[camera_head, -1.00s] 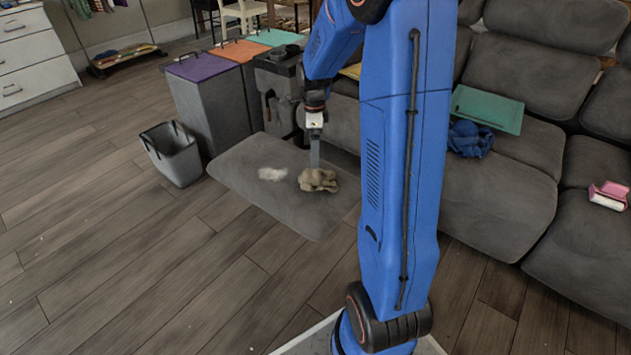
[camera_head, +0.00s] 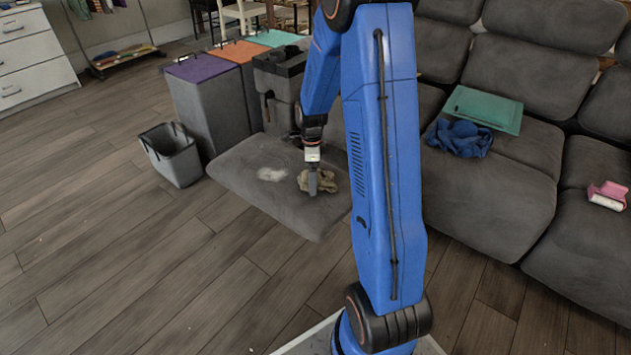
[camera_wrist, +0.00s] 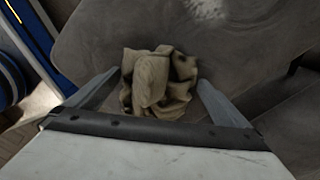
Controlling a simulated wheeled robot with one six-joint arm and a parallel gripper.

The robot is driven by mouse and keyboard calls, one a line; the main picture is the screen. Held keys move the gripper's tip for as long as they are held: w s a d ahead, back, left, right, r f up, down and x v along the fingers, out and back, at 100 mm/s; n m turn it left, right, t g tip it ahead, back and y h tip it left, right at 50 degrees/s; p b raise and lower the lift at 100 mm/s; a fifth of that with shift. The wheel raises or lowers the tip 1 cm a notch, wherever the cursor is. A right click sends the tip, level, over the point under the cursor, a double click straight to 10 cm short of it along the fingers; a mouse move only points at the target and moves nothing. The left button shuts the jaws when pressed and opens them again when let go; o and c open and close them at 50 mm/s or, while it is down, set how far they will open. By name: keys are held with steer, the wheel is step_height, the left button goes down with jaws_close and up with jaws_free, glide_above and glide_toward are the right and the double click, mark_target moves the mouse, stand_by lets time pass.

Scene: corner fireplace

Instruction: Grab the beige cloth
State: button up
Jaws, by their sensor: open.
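The beige cloth (camera_head: 328,181) lies crumpled on the grey chaise part of the sofa (camera_head: 255,205), partly hidden behind my gripper in the head view. My gripper (camera_head: 313,190) points down at it. In the wrist view, the beige cloth (camera_wrist: 157,82) sits between the two spread fingers of my gripper (camera_wrist: 160,92), with a visible gap on either side. The gripper is open and holds nothing. I cannot tell whether the fingertips touch the sofa surface.
A white patch (camera_head: 271,174) lies left of the cloth on the chaise. A grey bin (camera_head: 172,155) stands on the floor to the left. Tall bins with coloured lids (camera_head: 212,100) stand behind.

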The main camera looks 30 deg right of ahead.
steer(key=shift+f, duration=0.35)
steer(key=shift+c, duration=0.6)
steer(key=c, duration=0.6)
steer(key=shift+r, duration=0.15)
